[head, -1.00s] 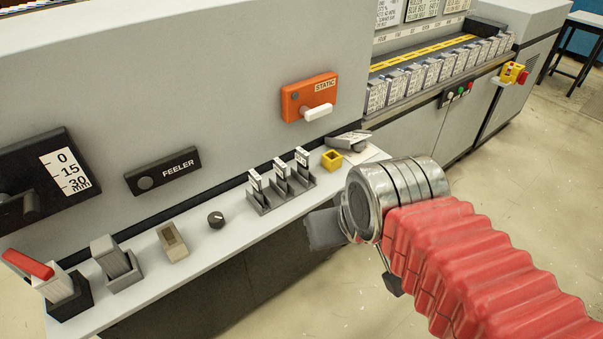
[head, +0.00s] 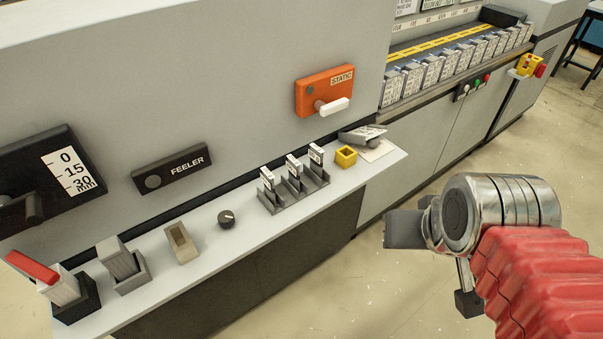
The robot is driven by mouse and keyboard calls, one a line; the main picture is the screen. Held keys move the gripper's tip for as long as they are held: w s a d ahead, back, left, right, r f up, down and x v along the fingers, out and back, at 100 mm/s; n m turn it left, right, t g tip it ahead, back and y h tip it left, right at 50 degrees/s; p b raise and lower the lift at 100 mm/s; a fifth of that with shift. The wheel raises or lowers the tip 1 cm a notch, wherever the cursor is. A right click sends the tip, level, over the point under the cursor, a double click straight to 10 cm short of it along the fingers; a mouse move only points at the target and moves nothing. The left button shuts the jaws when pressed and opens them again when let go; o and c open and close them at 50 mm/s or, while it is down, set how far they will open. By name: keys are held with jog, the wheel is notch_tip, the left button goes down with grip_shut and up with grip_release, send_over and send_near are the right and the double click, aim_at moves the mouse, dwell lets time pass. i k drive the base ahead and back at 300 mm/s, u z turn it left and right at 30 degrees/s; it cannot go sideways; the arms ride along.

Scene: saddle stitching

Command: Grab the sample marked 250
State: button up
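Three upright samples, a left one (head: 267,180), a middle one (head: 293,166) and a right one (head: 316,155), stand in a grey slotted rack (head: 288,199) on the shelf. Each is dark with a white label at its top. The labels are too small to read, so I cannot tell which is marked 250. My gripper (head: 436,265) is to the right of the rack, in front of the shelf edge. Its two dark fingers are apart, with nothing visible between them. My wrist and red sleeve hide part of the floor.
The light shelf (head: 245,238) also carries a yellow open block (head: 346,156), a knob (head: 226,218), a beige holder (head: 181,243) and two grey holders at left. An orange STATIC box (head: 324,92) with a white handle juts from the machine wall above. Open floor lies right.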

aim_at(293, 165)
jog(key=k, duration=0.75)
jog(key=u, duration=1.25)
jog(key=i, duration=1)
